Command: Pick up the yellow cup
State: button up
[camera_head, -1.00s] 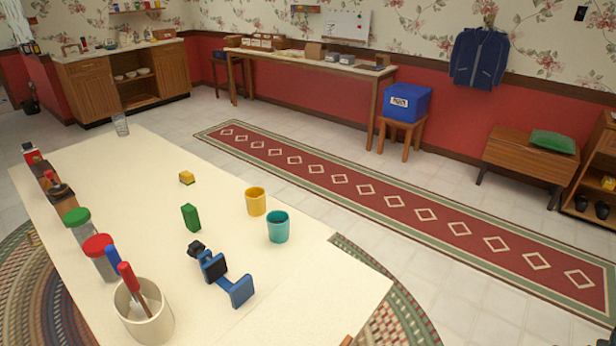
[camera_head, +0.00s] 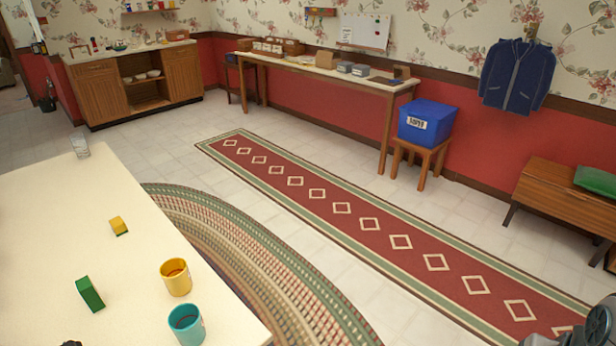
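The yellow cup (camera_head: 177,283) stands upright near the right edge of the cream table (camera_head: 45,235), in the lower left of the head view. A teal cup (camera_head: 187,328) stands just in front of it, close to the table edge and cut slightly by the frame bottom. A grey and dark part of my arm shows at the lower right corner, well away from the cup. The fingers of my gripper are not in view.
A braided rug (camera_head: 240,250) and red runner (camera_head: 340,208) lie on the floor. A blue bin (camera_head: 427,124) sits on a stool by the wall.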

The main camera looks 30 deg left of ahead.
aim_at(175, 272)
jog(key=u, duration=0.35)
jog(key=i, duration=1.7)
jog(key=u, duration=1.25)
jog(key=i, duration=0.85)
jog(key=u, duration=1.75)
jog(key=i, duration=0.85)
jog(key=u, duration=0.55)
